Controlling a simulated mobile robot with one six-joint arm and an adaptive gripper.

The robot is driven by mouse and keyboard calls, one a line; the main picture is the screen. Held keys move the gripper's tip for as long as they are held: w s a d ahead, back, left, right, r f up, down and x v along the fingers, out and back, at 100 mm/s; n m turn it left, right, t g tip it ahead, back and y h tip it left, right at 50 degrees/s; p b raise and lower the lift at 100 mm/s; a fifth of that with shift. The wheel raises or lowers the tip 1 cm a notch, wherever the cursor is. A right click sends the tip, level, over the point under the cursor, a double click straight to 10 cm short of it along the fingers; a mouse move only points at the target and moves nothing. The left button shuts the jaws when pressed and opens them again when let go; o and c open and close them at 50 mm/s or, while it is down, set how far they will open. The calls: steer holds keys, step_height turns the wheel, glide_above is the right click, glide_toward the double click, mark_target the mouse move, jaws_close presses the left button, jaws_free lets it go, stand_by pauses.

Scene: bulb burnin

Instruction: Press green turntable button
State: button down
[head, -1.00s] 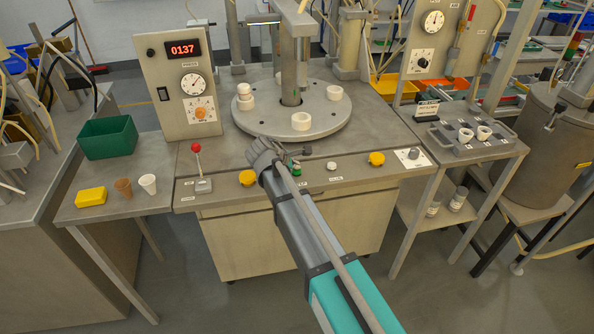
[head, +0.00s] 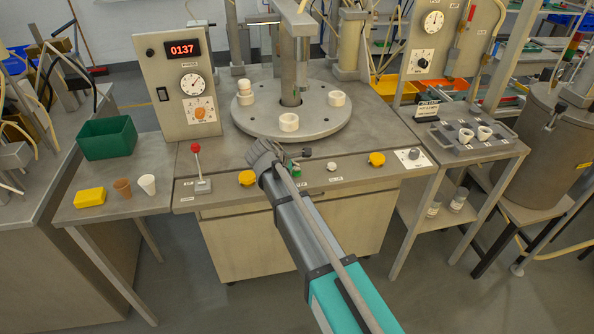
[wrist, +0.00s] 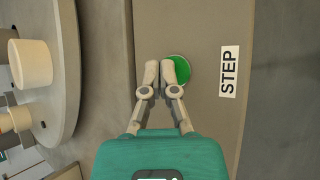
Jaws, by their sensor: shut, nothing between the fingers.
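The green button (wrist: 181,69) is round and sits on the console beside a "STEP" label (wrist: 228,71). My gripper (wrist: 161,70) is shut and empty, with its fingertips over the left part of the button in the wrist view. Whether the tips touch or press it, I cannot tell. In the head view a bit of the green button (head: 296,175) shows beside my arm, which hides much of that spot. The turntable (head: 258,127) stands behind the console front and carries several white cylindrical pieces, one of them (head: 289,122) near its front edge.
Yellow buttons (head: 247,178) (head: 377,159), a small white button (head: 331,166) and a red-knobbed lever (head: 197,160) share the console front. A panel (head: 175,75) reads 0137. A green bin (head: 107,138) stands at left, a tray with two white cups (head: 483,133) at right.

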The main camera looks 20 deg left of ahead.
steer(key=shift+r, duration=0.15)
steer(key=shift+r+p, duration=0.8)
steer(key=shift+p, duration=0.15)
steer(key=shift+r, duration=0.1)
steer(key=shift+r+p, duration=2.4)
steer(key=shift+p, duration=0.1)
steer(key=shift+d, duration=0.1)
steer(key=d+f+m+g, duration=0.25)
steer(key=d+m, duration=0.35)
steer(key=d, duration=0.9)
steer(key=s+d+m+g+y, duration=0.1)
steer(key=s+d+m+g, duration=0.1)
steer(key=s+d+m, duration=0.3)
steer(key=s+d+m+g+y+p, duration=0.1)
steer(key=s+d+m, duration=0.5)
steer(key=d, duration=0.8)
steer(key=s+d+m+g+y+p, duration=0.1)
steer(key=s+d+m+g, duration=0.2)
steer(key=d, duration=0.6)
steer(key=shift+s+d+f+m+y, duration=0.3)
steer(key=shift+s+d+m, duration=0.05)
steer(key=shift+s+m, duration=0.85)
